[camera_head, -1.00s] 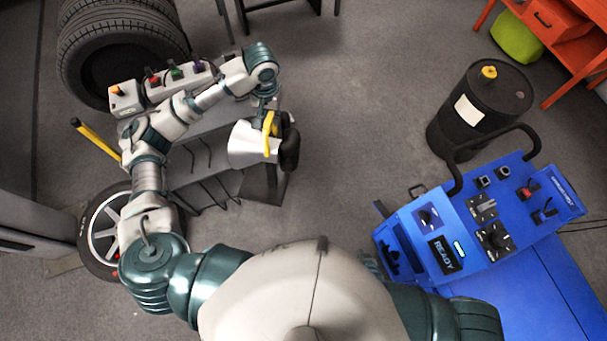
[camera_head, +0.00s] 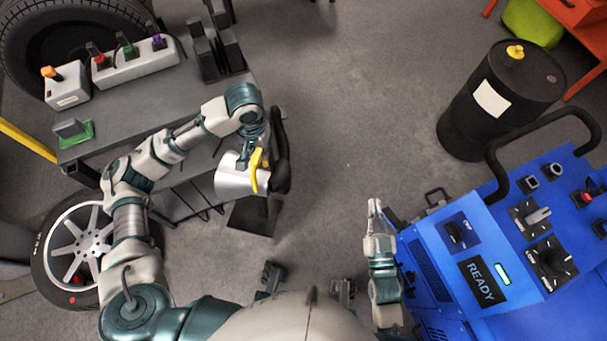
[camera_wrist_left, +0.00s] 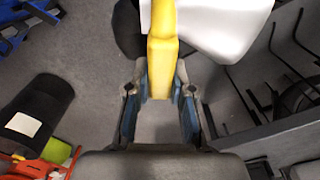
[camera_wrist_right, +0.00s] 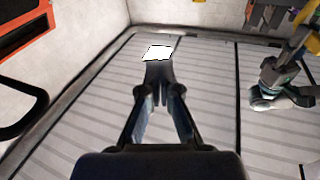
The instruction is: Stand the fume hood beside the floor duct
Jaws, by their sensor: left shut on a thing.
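The fume hood is a silver cone (camera_head: 236,180) with a yellow handle (camera_head: 257,172) and a black curved hose (camera_head: 281,145). My left gripper (camera_head: 256,153) is shut on the yellow handle. The left wrist view shows the handle (camera_wrist_left: 165,55) between the fingers (camera_wrist_left: 160,88) and the pale cone (camera_wrist_left: 225,25) beside it. My right gripper (camera_head: 375,207) is raised near the blue console, empty; its fingertips (camera_wrist_right: 157,88) appear together. I cannot make out the floor duct for certain.
A grey bench (camera_head: 130,110) with switch boxes (camera_head: 135,65) stands left of the hood. A wheel (camera_head: 75,245) lies below it. A blue console (camera_head: 500,240) and a black drum (camera_head: 470,115) are at the right. The middle floor is clear.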

